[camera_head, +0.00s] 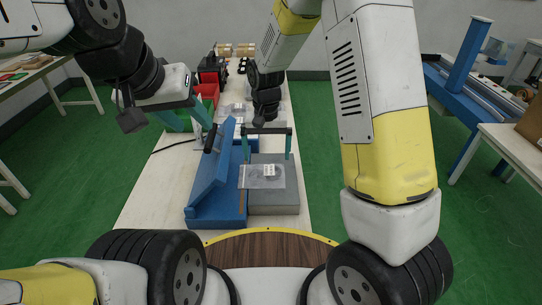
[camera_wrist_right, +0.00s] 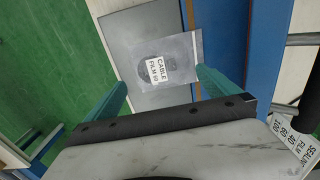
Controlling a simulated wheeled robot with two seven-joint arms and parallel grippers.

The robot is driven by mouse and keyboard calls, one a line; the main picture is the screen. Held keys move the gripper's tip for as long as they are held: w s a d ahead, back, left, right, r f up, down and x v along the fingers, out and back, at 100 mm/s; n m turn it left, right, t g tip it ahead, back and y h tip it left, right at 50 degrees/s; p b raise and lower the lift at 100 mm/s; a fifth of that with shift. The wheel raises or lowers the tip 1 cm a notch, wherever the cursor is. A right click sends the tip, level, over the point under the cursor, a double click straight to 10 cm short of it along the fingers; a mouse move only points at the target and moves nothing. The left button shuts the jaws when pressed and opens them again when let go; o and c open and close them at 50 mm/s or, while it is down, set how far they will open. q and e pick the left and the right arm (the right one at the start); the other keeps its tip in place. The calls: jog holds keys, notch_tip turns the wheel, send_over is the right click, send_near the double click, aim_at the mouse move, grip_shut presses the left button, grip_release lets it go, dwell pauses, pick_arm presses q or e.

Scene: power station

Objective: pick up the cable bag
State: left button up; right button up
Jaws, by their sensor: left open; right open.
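The cable bag (camera_head: 251,182) is a clear flat bag with a white label. It lies on the grey block of the blue device, overlapping its left edge. My left gripper (camera_head: 187,119) is open and empty at the left, above the table.
The blue device (camera_head: 215,205) has a raised, tilted blue lid with a black handle left of the bag. A red bin (camera_head: 208,92) and several labelled bags stand or lie farther back on the table.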

aim_at(269, 171)
jog(key=f, duration=0.6)
jog(key=shift+w+d+f, duration=0.1)
jog(key=shift+d+f, duration=0.3)
jog(key=c, duration=1.6)
jog(key=shift+o, duration=0.2)
jog(key=shift+r, duration=0.15)
